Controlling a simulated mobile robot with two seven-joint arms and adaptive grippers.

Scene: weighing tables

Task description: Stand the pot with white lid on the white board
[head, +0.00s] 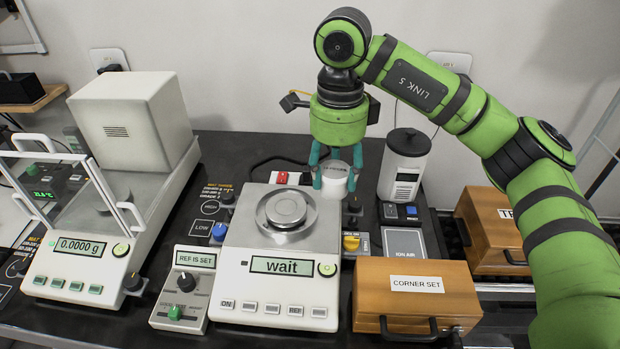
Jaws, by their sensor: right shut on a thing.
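My right gripper (335,174) reaches down behind the weighing balance that reads "wait". Its teal fingers are shut on a white, round-topped pot (335,187), one finger on each side. The pot looks upright; I cannot tell whether its base touches the dark table. Dark marking shows on its white top. I cannot pick out a white board with certainty. My left gripper is not in view.
The balance (285,255) with its round metal pan (286,210) stands in front of the pot. An ionizer (404,165) is close on the right. A wooden "CORNER SET" box (416,300) is front right. A glass-doored balance (80,262) stands left.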

